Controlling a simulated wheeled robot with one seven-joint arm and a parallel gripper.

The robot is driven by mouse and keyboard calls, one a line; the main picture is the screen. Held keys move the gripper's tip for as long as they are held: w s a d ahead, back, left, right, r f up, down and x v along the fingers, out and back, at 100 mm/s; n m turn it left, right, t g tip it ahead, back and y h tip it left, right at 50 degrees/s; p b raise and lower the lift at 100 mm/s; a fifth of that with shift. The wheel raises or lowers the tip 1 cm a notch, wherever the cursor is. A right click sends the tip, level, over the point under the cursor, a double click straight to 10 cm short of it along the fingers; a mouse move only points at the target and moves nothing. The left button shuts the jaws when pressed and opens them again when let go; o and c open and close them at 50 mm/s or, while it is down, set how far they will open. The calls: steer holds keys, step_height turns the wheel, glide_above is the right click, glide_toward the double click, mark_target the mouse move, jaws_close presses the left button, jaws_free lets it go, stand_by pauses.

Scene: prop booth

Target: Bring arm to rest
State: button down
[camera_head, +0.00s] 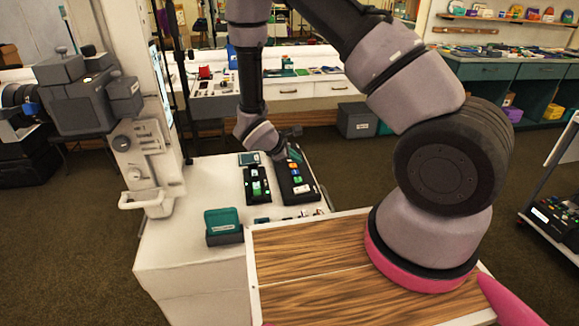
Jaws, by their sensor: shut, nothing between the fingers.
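My arm rises from its pink-ringed base at the right, bends over the top of the picture and comes down above the white cabinet (175,240). My gripper (296,131) is at the end of the arm, over the far part of the cabinet top, close to a black tray with small coloured items (299,190). The fingers look small and dark and point to the right. They are shut with nothing seen between them. I cannot tell how high the gripper is above the tray.
A second black tray (257,186) lies beside the first. A teal-lidded box (223,224) stands near the cabinet's front. A grey machine (82,95) stands at the left. Behind are a white drawer counter (300,91) and teal cabinets (492,97). Carpet (350,170) is open between.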

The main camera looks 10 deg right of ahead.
steer(key=s+d+r+m+g+y, duration=0.1)
steer(key=s+d+r+m, duration=0.2)
steer(key=r, duration=0.5)
steer(key=s+d+r+m+g+y, duration=0.1)
steer(key=d+r+m, duration=0.3)
steer(key=r, duration=0.5)
steer(key=s+d+r+m+g+y, duration=0.1)
steer(key=s+d+r+m, duration=0.15)
steer(key=r+m, duration=0.4)
steer(key=s+a+r+m+t+y, duration=0.2)
steer(key=s+r+m+t+y, duration=0.2)
steer(key=s+r, duration=1.1)
step_height(320, 180, up, 4)
steer(key=m+y, duration=0.2)
steer(key=shift+s+a+r+m+t+y, duration=0.2)
steer(key=shift+a+r+m+t+y, duration=0.05)
steer(key=shift+a+m+t+y, duration=0.15)
